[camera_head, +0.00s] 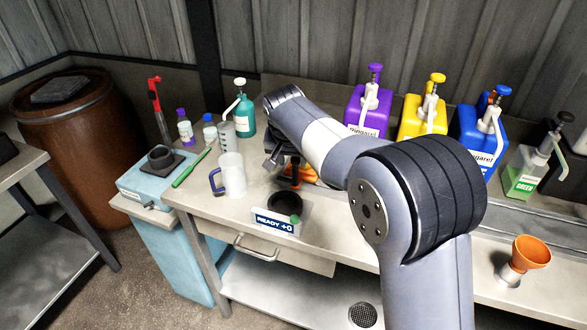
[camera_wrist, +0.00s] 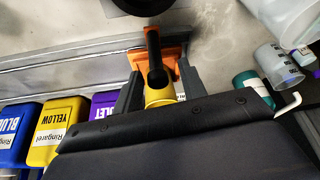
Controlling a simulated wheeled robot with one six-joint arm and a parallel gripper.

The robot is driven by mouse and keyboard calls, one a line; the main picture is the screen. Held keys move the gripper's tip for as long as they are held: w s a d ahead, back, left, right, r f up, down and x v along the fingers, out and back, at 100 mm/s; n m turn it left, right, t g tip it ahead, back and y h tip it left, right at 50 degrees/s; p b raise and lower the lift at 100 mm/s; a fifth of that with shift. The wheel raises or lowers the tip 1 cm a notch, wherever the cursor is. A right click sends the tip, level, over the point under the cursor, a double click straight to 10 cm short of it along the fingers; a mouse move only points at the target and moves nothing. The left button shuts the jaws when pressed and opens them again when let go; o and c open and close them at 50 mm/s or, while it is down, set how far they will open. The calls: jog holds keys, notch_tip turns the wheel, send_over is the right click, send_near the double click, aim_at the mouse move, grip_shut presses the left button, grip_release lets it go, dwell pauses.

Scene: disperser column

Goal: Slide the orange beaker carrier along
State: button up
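The orange beaker carrier (camera_head: 308,176) lies on the bench at the foot of the rail, partly hidden by my arm. A black upright handle (camera_head: 294,168) stands on it. In the wrist view the carrier (camera_wrist: 178,52) and its black handle (camera_wrist: 154,50) show beyond my gripper (camera_wrist: 158,78). My grey fingers are apart, one on each side of the handle, with a gap visible around it. A yellow ring-shaped part (camera_wrist: 160,97) shows at the handle's near end. In the head view my gripper (camera_head: 280,152) is just above the carrier; its fingertips are hard to make out.
A scale reading "READY +0" (camera_head: 274,223) with a black dish stands in front of the carrier. A clear jug (camera_head: 233,176) is to the left. Purple (camera_head: 366,110), yellow (camera_head: 421,117) and blue (camera_head: 478,138) pump bottles stand behind. An orange funnel (camera_head: 531,252) is at right.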

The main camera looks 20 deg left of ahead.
aim_at(298, 167)
jog(key=shift+v, duration=2.2)
jog(key=p+x, duration=0.1)
jog(key=x, duration=0.9)
jog(key=shift+w+d+f, duration=0.1)
jog(key=shift+w+f, duration=0.05)
jog(key=shift+f, duration=0.2)
jog(key=shift+w+d+f, duration=0.1)
jog(key=shift+d+f, duration=0.05)
jog(key=shift+d, duration=0.45)
